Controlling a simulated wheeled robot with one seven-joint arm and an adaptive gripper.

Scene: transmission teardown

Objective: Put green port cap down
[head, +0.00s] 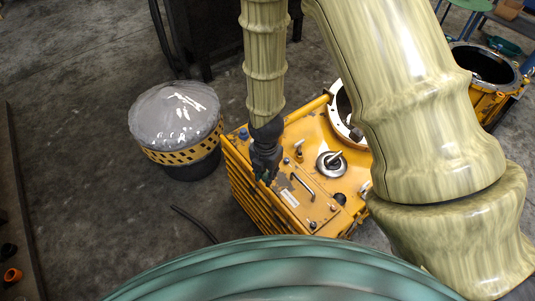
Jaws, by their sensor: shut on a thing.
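My gripper (266,172) hangs pointing down over the left part of the yellow transmission housing (325,130). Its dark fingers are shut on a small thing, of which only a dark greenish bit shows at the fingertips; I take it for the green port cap. The fingers hide most of it. I cannot tell whether it touches the housing top or hangs just above it.
A blue cap (243,133) sits on the housing's left corner. A round silver fitting (331,163) and a handle (303,187) stand right of my gripper. A grey-covered drum (176,115) stands left. A black hose (195,222) lies on the floor.

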